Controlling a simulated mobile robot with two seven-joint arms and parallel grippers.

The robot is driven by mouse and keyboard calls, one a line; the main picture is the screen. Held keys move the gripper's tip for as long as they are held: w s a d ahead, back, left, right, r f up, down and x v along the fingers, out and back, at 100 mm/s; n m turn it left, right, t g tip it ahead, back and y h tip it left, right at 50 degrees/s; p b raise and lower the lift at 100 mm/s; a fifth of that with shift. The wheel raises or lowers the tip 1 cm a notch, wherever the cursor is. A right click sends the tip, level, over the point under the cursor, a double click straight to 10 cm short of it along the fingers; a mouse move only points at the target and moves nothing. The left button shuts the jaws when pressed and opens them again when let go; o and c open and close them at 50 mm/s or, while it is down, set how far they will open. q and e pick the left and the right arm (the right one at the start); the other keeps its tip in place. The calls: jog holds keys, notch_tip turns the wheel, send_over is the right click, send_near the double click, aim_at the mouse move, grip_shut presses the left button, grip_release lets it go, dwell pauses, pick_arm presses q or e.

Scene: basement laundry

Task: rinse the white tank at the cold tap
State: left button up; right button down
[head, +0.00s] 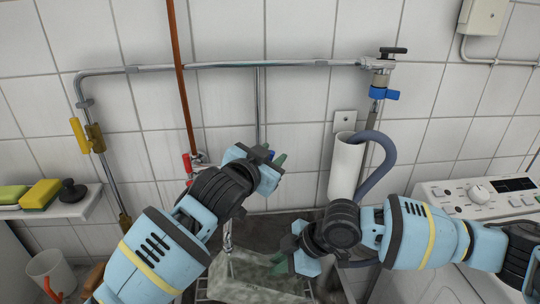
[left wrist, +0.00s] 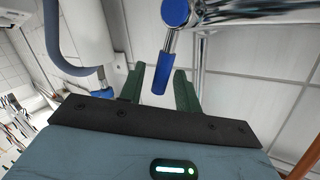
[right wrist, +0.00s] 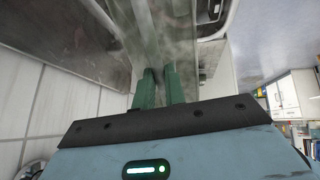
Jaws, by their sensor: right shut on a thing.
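The white tank (head: 255,278) looks grey and semi-clear and lies low in the dark sink, under a shiny spout end (head: 228,238). I cannot tell whether water runs from the spout. My right gripper (head: 280,260) is shut on the tank's edge; in the right wrist view the tank's wall (right wrist: 148,35) runs up to the close-set green fingers (right wrist: 158,88). The cold tap's blue lever (left wrist: 163,72) hangs between the parted fingers of my open left gripper (left wrist: 157,88). In the head view the left gripper (head: 280,160) mostly hides this lever.
A red-handled tap (head: 187,163) is left of my left gripper. A white standpipe (head: 346,168) with a grey hose (head: 388,155) stands right of the sink, beside a washing machine (head: 480,195). A shelf (head: 75,208) with sponges is at left. A blue valve (head: 384,94) sits above.

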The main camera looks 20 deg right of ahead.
pick_arm(q)
jog(key=v, duration=1.2)
dwell(1.0)
jog(key=c, duration=0.6)
grip_shut()
jog(key=s+d+f+m, duration=0.3)
jog(key=d+m, duration=0.2)
jog(key=m, duration=1.2)
jog(key=shift+s+t+y, duration=0.25)
jog(key=shift+t+y, duration=0.05)
